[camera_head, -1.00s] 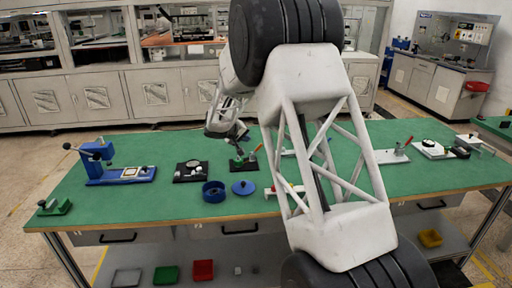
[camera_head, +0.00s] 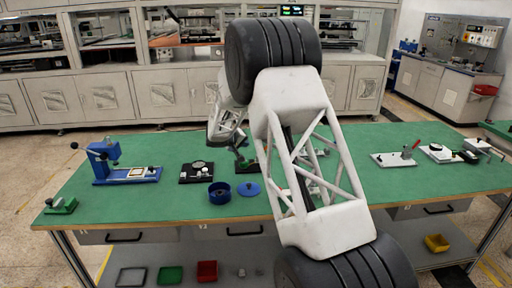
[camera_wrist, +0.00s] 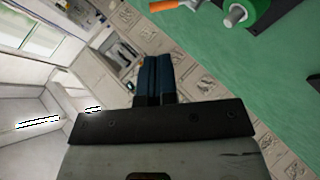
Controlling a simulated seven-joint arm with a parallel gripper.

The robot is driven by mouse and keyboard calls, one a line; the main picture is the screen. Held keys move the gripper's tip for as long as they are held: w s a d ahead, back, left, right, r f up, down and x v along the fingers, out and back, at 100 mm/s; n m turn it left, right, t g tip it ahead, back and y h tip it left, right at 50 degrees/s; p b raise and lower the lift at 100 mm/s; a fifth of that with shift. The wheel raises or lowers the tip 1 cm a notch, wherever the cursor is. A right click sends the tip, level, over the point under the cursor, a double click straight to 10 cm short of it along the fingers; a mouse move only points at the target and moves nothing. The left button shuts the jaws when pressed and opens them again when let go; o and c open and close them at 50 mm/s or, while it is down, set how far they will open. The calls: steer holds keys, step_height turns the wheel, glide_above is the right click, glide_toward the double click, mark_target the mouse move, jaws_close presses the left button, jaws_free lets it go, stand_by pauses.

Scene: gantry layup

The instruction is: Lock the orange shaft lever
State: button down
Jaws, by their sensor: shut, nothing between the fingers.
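The orange lever (camera_wrist: 174,5) shows at the top edge of the wrist view, cut off by the frame. Beside it are a grey metal pin (camera_wrist: 235,15) and a green round body (camera_wrist: 258,10) on a dark base. My gripper (camera_wrist: 157,60) has its two dark blue fingers together with nothing between them. It is apart from the lever, which lies above and slightly right of the fingertips in that picture. In the head view, a green fixture on a black plate (camera_head: 246,167) stands mid-table, partly covered by my arm, and my fingers cannot be made out.
On the green table (camera_head: 120,205) stand a blue press (camera_head: 105,160), a black plate with a round part (camera_head: 196,172), a blue round container (camera_head: 219,193) and a blue disc (camera_head: 248,188). A red-handled fixture (camera_head: 405,154) stands right.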

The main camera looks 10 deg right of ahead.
steer(key=shift+x, duration=6.9)
steer(key=shift+d+f+m+y, duration=0.15)
steer(key=shift+d+m+y, duration=0.2)
steer(key=shift+y, duration=0.25)
steer(key=shift+d+f+m+g+y, duration=0.2)
steer(key=shift+d+y, duration=0.15)
steer(key=shift+y, duration=0.3)
steer(key=shift+d+f+m+g+y, duration=0.15)
steer(key=shift+d+y, duration=0.2)
steer(key=shift+y, duration=0.3)
steer(key=shift+d+f+m+y, duration=0.4)
steer(key=shift+d+f+y, duration=0.1)
steer(key=shift+y, duration=0.6)
steer(key=shift+d+f+y, duration=0.15)
steer(key=shift+f+y, duration=0.05)
steer(key=shift+y, duration=0.1)
steer(key=shift+d+f, duration=0.1)
steer(key=shift+f, duration=0.1)
steer(key=shift+a, duration=0.25)
